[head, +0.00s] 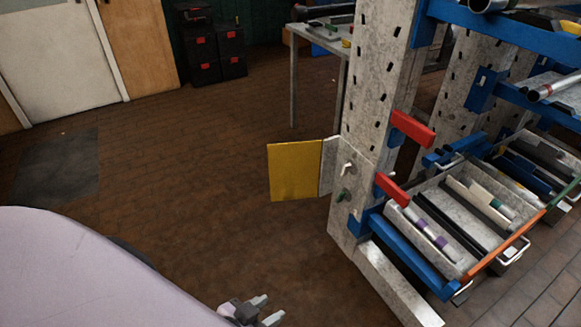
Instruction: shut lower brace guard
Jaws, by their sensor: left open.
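A yellow flat panel (294,171), which looks like the lower brace guard, stands out to the left from the lower part of the grey perforated upright (367,90). A narrow grey plate joins it to the upright, and the panel looks swung open. A small pale handle-like piece (347,170) and a green one (344,195) are on the upright's face beside it. My left gripper (268,308) is at the bottom edge of the head view, below the panel in the picture and apart from it. It is open and empty. My right gripper is not in view.
The rack's blue arms, red bars (412,128) and trays (440,267) of rods fill the right side. A grey workbench (300,32) stands behind the upright. Dark drawer units (213,52) stand at the back wall. The brick floor left of the panel is clear.

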